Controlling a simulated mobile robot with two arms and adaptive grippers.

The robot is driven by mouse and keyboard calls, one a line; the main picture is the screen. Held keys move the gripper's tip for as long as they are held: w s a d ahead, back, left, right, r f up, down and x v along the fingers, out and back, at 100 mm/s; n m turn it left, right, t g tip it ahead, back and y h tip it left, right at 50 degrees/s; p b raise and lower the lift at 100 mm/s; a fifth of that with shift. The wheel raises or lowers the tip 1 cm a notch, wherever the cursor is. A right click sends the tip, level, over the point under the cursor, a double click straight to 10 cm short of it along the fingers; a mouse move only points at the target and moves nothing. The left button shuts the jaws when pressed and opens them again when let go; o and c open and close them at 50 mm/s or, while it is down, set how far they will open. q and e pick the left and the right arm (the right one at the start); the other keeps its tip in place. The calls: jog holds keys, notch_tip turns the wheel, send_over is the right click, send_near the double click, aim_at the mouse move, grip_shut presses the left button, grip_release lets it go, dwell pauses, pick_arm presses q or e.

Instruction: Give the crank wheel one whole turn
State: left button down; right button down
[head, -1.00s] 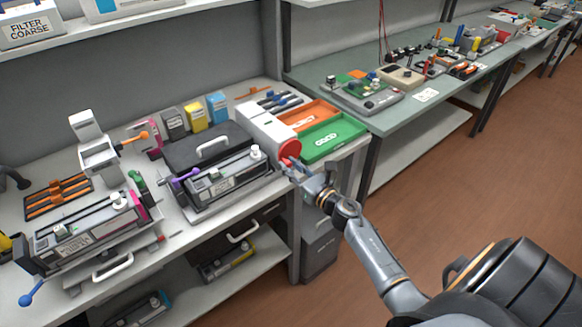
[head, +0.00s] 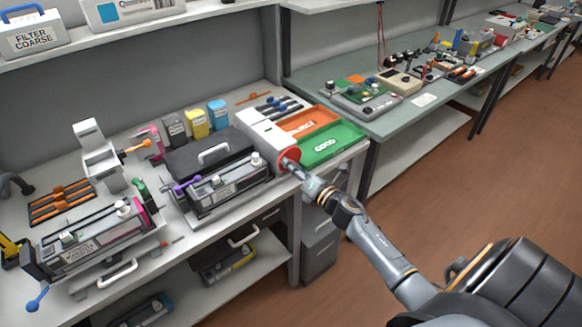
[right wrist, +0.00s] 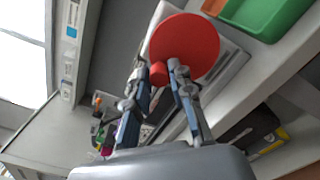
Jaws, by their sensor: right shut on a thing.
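The crank wheel is a red disc (head: 289,155) on the front of a white box (head: 265,133) at the right end of the left bench. It fills the upper middle of the right wrist view as a flat red disc (right wrist: 190,45). A short red knob (right wrist: 159,73) stands out near its rim. My right gripper (right wrist: 158,75) has its two fingers on either side of this knob and is shut on it. In the head view the right gripper (head: 294,166) is at the wheel's lower part and hides some of it. My left gripper is not in view.
A green tray (head: 345,143) marked GOOD and an orange tray (head: 307,122) lie right beside the white box. A dark machine with a grey handle (head: 214,154) stands to its left. Open floor (head: 480,190) lies to the right.

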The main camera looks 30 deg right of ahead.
jog(key=m, duration=0.2)
jog(key=d+r+m+p, duration=0.1)
jog(key=m, duration=0.3)
jog(key=shift+d+r+m+p, duration=0.2)
jog(key=shift+d+m+p, duration=0.05)
jog(key=shift+m+p, duration=0.05)
jog(key=m, duration=0.1)
jog(key=d+m, duration=0.1)
jog(key=m, duration=0.1)
jog(key=shift+w+r+p, duration=0.1)
jog(key=shift+p, duration=0.2)
jog(key=shift+d+m, duration=0.25)
jog(key=shift+m, duration=0.55)
jog(key=shift+d+m, duration=0.2)
jog(key=shift+m, duration=0.6)
jog(key=c, duration=1.2)
grip_release()
jog(key=shift+o, duration=0.2)
